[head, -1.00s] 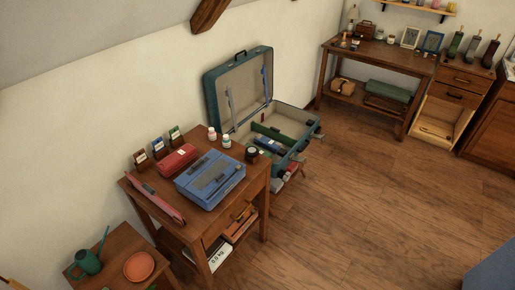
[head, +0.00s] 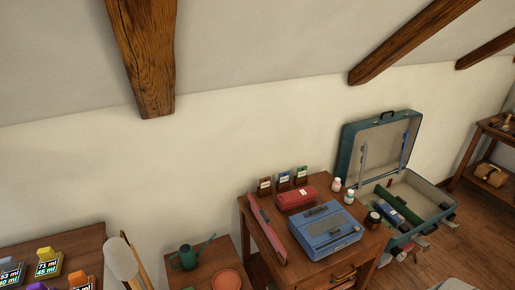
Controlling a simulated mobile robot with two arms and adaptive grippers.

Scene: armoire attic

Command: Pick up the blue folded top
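I cannot make out a blue folded top for certain. A dark blue item (head: 398,209) lies inside the open teal suitcase (head: 436,210), beside green items, and is too small to identify. A blue hard-looking case (head: 325,230) sits on the wooden table (head: 256,228), and it does not look like cloth. Neither of my grippers is in view.
The table also holds a red case (head: 296,198), a long red item (head: 267,233), small bottles and several card stands. A lower stand carries a green watering can (head: 187,257) and an orange dish (head: 228,281). Labelled coloured items (head: 47,263) are at lower left.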

